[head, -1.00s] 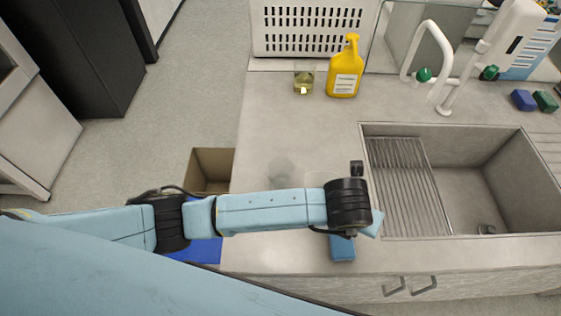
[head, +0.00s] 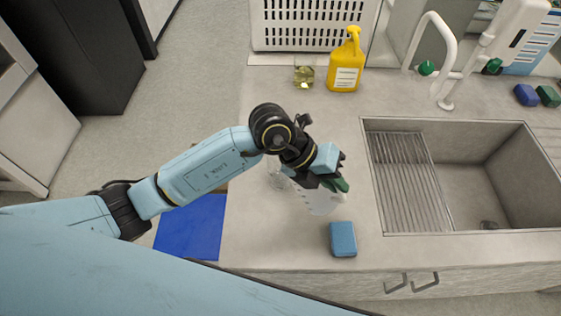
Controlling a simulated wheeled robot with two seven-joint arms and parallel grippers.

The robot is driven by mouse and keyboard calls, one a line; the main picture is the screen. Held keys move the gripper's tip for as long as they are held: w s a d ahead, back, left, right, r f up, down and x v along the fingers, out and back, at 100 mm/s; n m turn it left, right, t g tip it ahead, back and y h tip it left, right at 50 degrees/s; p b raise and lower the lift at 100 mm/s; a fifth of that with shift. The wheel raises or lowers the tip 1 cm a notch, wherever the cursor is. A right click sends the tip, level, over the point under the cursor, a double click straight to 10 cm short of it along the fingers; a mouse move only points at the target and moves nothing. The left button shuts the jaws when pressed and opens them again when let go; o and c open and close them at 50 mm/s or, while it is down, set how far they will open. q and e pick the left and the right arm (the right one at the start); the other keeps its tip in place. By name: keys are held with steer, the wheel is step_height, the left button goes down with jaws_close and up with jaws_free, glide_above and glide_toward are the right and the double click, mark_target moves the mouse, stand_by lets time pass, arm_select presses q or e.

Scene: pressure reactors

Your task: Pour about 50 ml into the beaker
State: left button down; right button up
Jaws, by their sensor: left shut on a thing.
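My left gripper (head: 335,178) is over the counter left of the sink, shut on a clear, whitish vessel (head: 325,203). The vessel looks tilted, and its top is partly hidden by the gripper. A green part shows at the fingertips; I cannot tell what it belongs to. A clear glass vessel (head: 279,178), probably the beaker, stands on the counter just left of the gripper, partly hidden by my wrist. I cannot make out any liquid in either. A small glass with yellowish liquid (head: 304,76) stands at the back. My right gripper is not in view.
A yellow bottle (head: 345,65) stands beside the small glass, before a white basket (head: 308,27). A blue sponge (head: 343,239) lies near the front edge. The sink (head: 480,180) with a white tap (head: 441,60) is at right. A blue panel (head: 192,226) is left of the counter.

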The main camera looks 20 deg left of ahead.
mark_target(340, 195)
arm_select(q)
steer(key=shift+w+a+r+h+b, duration=0.2)
steer(key=shift+a+r+h+b, duration=0.2)
steer(key=shift+r, duration=0.25)
steer(key=shift+w+a+r+n+g+h+b, duration=0.15)
steer(key=shift+r+n+g+h+b, duration=0.15)
steer(key=shift+r+h, duration=0.15)
steer(key=shift+a, duration=0.2)
steer(key=shift+w+a+r+h+b, duration=0.25)
steer(key=shift+a+r+h+b, duration=0.15)
steer(key=shift+r+h+b, duration=0.2)
stand_by(1.5)
